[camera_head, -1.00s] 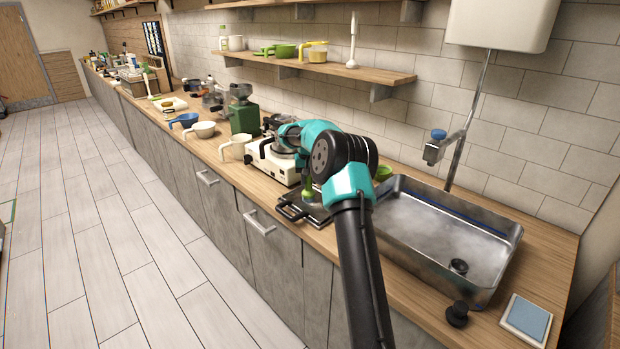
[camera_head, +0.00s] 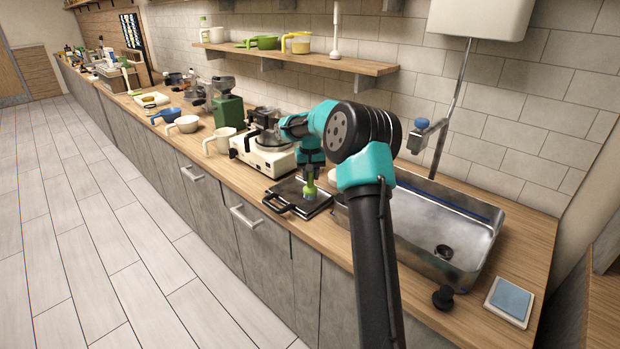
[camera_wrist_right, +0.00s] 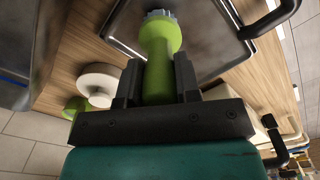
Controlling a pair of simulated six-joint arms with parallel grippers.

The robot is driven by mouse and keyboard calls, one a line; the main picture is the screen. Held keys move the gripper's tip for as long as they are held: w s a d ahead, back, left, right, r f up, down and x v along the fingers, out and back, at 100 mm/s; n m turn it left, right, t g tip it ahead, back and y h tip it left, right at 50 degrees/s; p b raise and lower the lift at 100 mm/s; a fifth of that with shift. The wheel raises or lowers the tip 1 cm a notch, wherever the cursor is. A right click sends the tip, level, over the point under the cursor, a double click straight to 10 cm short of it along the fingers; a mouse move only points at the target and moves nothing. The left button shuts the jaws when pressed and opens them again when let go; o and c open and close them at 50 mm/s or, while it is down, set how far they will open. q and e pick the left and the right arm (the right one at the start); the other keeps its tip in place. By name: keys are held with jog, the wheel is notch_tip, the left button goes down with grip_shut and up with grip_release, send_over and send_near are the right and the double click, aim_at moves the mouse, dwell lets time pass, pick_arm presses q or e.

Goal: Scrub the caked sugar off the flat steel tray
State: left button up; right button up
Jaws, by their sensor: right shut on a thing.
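The flat steel tray (camera_head: 287,188) is a dark, shallow square with black looped handles, lying on the counter left of the sink. It also shows at the top of the right wrist view (camera_wrist_right: 207,38), its surface dull and smeared; I cannot make out the caked sugar clearly. My right gripper (camera_head: 310,178) is shut on the green handle of a scrubbing brush (camera_wrist_right: 158,65). The brush (camera_head: 309,191) points down over the tray with its pale blue-grey bristles lowest. I cannot tell whether the bristles touch the tray. My left gripper is not in view.
The steel sink (camera_head: 430,232) is right of the tray, with a black knob (camera_head: 443,297) and a blue sponge on a white dish (camera_head: 511,299) near it. A cream hot plate (camera_head: 262,156) stands behind the tray. A round white thing (camera_wrist_right: 97,82) sits beside the tray.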

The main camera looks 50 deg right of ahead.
jog(key=shift+r, duration=3.1)
